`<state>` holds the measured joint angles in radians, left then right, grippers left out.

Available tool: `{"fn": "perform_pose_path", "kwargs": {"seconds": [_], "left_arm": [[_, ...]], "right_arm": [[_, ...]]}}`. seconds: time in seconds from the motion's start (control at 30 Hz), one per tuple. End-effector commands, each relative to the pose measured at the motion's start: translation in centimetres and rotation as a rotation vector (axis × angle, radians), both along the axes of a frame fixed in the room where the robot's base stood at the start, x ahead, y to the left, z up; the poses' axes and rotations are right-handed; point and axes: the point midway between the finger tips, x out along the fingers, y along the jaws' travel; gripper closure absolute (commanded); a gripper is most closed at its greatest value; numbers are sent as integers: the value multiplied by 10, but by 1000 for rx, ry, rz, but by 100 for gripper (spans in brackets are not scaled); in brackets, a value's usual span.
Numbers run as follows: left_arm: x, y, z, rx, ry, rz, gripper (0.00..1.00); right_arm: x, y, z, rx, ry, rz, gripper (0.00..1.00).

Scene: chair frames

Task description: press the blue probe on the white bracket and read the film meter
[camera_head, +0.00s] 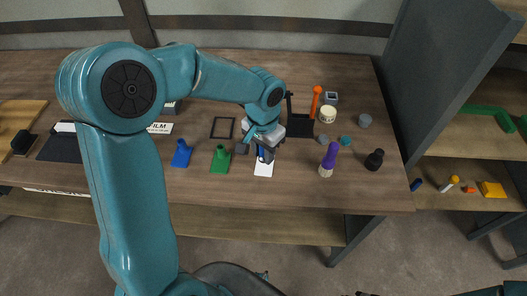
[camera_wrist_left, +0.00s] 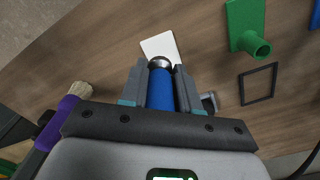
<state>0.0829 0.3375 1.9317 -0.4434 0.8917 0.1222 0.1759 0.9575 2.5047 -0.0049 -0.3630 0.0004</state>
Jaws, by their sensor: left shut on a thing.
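My left gripper (camera_head: 262,152) is shut on the blue probe (camera_wrist_left: 160,90), which lies between its fingers in the left wrist view. The probe's metal tip points at the near part of the white bracket (camera_wrist_left: 158,44), overlapping its edge. I cannot tell whether the tip touches it. The bracket lies on the table, and its flat white plate shows below the gripper in the head view (camera_head: 264,168). A card lettered "ILM" (camera_head: 160,128) is partly behind my left arm. A lit green display (camera_wrist_left: 172,177) shows at the bottom edge of the wrist view, but its reading is illegible.
A green bracket (camera_head: 220,160) and a blue bracket (camera_head: 181,153) lie left of the white one. A black square frame (camera_head: 222,128) lies behind. A purple-handled brush (camera_head: 329,158), black bottle (camera_head: 374,160) and cream cup (camera_head: 327,114) stand to the right.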

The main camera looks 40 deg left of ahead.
Motion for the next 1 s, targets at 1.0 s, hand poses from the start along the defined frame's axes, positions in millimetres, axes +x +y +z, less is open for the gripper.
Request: {"fn": "perform_pose_path", "kwargs": {"seconds": [1.0], "left_arm": [[0,0,19,0,-1,0,100]], "right_arm": [[0,0,14,0,0,0,57]]}}
